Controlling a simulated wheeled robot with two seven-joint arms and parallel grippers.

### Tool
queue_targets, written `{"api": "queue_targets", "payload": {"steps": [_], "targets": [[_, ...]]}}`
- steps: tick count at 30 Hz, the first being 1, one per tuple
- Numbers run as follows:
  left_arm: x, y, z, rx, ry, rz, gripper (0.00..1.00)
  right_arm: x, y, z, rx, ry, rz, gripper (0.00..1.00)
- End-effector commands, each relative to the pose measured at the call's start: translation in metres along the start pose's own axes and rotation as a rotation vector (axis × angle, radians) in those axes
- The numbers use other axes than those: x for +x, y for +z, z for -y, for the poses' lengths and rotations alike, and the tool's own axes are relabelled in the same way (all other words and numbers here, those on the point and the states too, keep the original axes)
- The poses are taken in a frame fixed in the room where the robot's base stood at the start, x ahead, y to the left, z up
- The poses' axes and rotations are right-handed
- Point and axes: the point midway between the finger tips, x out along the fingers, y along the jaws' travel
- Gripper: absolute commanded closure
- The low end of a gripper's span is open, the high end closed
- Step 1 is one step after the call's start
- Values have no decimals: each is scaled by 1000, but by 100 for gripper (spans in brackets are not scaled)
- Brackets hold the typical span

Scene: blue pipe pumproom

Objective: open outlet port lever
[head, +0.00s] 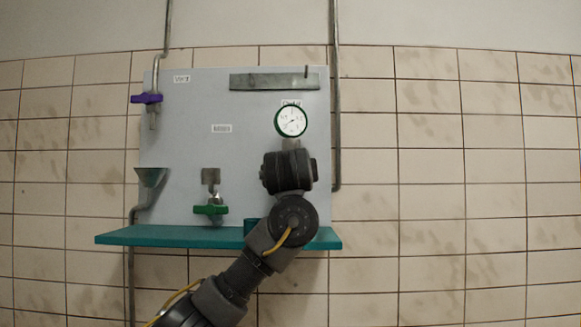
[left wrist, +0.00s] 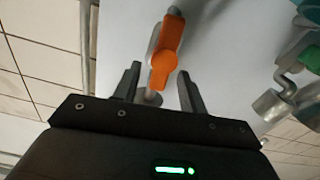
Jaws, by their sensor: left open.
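An orange lever (left wrist: 167,48) on a grey metal pipe stands in the left wrist view, with its lower end close to my left gripper's fingertips. My left gripper (left wrist: 159,82) is open, one finger on each side of the lever and pipe. I cannot tell whether either finger touches it. In the head view my left arm reaches up in front of the panel (head: 250,180), below a round green-rimmed gauge (head: 291,121). The arm hides the orange lever and my fingertips there. My right gripper is not in view.
A purple lever (head: 146,98) is at the panel's upper left, and a green lever (head: 211,210) sits low in the middle. A funnel (head: 151,177) is at the left. A teal shelf (head: 170,236) juts out below. A vertical pipe (head: 336,110) runs along the right edge.

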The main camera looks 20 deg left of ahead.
Motion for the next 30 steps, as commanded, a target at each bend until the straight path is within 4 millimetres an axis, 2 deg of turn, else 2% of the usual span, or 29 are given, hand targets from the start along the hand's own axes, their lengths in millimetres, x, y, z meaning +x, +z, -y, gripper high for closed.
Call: {"api": "queue_targets", "payload": {"steps": [7, 17, 24, 30], "targets": [[0, 0, 0, 0, 0, 0, 58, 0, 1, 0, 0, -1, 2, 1], [0, 0, 0, -1, 0, 0, 100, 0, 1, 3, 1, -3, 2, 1], [0, 3, -1, 104, -1, -1, 100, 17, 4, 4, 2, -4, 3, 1], [0, 0, -3, 134, 0, -1, 100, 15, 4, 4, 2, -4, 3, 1]]}}
